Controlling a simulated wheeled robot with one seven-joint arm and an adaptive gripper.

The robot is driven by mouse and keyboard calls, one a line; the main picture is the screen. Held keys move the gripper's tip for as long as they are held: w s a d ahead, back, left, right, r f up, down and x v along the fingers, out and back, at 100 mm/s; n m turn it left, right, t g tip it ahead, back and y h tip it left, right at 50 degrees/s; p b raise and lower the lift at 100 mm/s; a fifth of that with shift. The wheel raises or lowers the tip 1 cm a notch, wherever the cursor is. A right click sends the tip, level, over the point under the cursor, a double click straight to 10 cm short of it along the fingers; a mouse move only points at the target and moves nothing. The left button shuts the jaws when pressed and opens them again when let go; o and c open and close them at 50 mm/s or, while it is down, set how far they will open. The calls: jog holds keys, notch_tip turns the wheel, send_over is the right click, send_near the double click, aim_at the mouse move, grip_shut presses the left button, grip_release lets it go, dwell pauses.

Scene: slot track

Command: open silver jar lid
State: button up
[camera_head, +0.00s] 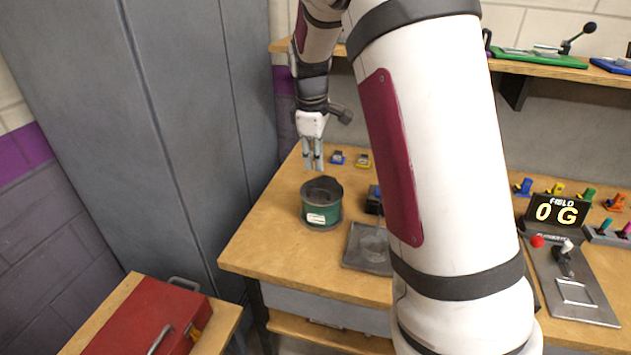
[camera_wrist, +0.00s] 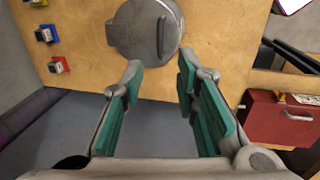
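A grey square tray (camera_head: 352,262) and a dark box (camera_head: 373,201) sit right of the jar. A red toolbox (camera_head: 140,325) is at lower left. Tall grey lockers (camera_head: 130,130) border the bench's left side.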

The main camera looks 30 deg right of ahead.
send_over(318, 199)
notch_tip(318, 199, down, 10)
jog(key=shift+r, duration=0.2)
grip_shut()
